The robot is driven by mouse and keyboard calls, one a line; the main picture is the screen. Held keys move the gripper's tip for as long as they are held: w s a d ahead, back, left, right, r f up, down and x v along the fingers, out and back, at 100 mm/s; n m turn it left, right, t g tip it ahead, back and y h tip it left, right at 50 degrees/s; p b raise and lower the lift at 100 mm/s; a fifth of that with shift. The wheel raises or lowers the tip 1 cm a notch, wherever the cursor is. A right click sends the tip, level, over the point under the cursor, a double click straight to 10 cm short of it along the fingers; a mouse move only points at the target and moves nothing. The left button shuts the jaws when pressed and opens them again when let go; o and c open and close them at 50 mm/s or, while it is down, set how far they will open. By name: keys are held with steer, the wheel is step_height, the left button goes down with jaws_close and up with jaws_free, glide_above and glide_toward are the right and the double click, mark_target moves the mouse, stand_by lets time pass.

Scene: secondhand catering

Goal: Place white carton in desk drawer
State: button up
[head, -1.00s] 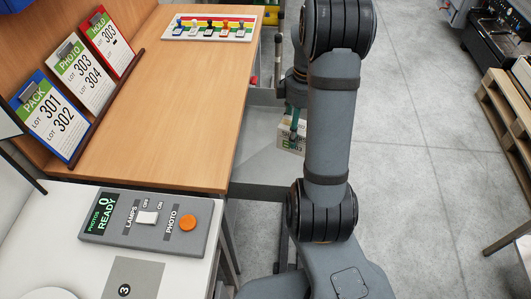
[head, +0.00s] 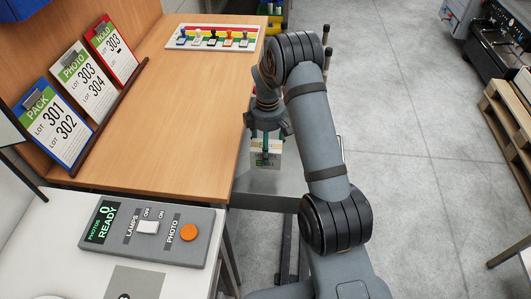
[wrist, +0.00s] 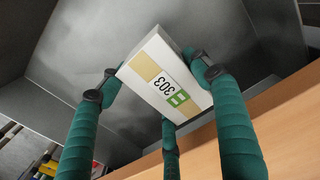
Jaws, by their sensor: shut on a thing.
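The white carton (head: 264,160) has a tan band and a green mark; in the wrist view the carton (wrist: 180,90) reads 303. My gripper (head: 266,141) is shut on it, with green ribbed fingers around its sides. The carton hangs just off the right edge of the wooden desk (head: 165,120). The desk drawer (head: 262,183) is open, a grey metal box sticking out to the right under the desk top. In the wrist view its grey walls and floor (wrist: 85,45) lie behind the carton. My arm hides part of the drawer in the head view.
A rack of stamps (head: 213,38) stands at the desk's far end. Lot cards on clipboards (head: 88,82) lean along the left. A grey control box (head: 150,232) sits on the white table in front. The desk middle is clear; open floor lies right.

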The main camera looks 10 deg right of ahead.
steer(key=shift+w+a+f, duration=0.15)
steer(key=shift+a+f, duration=0.15)
steer(key=shift+f, duration=0.15)
steer(key=shift+f+p, duration=0.45)
steer(key=shift+f, duration=1.3)
steer(key=shift+f, duration=0.1)
steer(key=shift+f, duration=0.15)
steer(key=o, duration=1.4)
steer(key=shift+o, duration=0.2)
steer(key=shift+w+r, duration=0.1)
steer(key=shift+r, duration=0.5)
step_height(320, 180, up, 11)
steer(key=shift+r+b, duration=0.2)
steer(key=shift+b, duration=0.55)
